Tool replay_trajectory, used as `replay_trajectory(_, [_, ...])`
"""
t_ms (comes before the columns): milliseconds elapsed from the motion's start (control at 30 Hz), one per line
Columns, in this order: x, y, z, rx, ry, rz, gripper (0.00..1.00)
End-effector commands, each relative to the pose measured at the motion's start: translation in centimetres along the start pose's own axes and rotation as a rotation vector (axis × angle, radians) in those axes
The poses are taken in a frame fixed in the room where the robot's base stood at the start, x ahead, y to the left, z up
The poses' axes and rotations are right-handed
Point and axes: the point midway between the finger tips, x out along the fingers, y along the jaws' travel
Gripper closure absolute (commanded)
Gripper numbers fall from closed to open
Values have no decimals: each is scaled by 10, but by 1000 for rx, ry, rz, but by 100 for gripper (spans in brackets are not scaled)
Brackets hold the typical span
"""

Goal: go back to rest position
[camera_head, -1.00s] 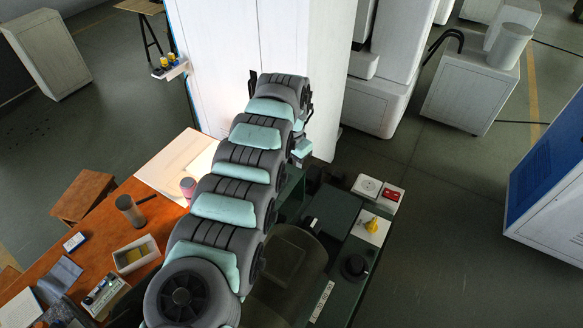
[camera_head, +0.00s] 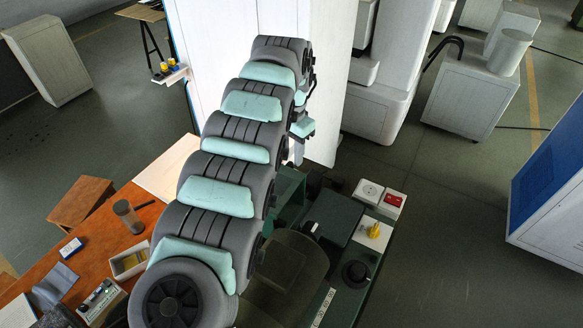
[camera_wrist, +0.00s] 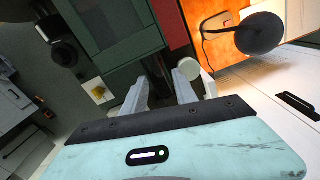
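My gripper (camera_wrist: 163,84) shows in the wrist view with its two pale grey fingers apart and nothing seen between them. A small white round object (camera_wrist: 188,67) shows close beside the right finger's tip; I cannot tell whether they touch. In the head view my arm reaches from the bottom up toward the tall white cabinet (camera_head: 218,60). The gripper is mostly hidden behind the arm there, with only a pale grey part showing beneath the arm's far end.
A dark green machine (camera_head: 333,217) with a yellow knob (camera_head: 374,231) is at the right. Open floor lies further right.

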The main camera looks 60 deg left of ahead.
Motion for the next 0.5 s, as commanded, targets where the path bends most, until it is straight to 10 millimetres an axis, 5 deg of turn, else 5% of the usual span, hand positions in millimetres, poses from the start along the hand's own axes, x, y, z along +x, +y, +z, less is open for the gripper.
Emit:
replay_trajectory(200, [-25,0,1,-1,-2,1,66])
replay_trajectory(500, [-26,0,1,-1,-3,1,66])
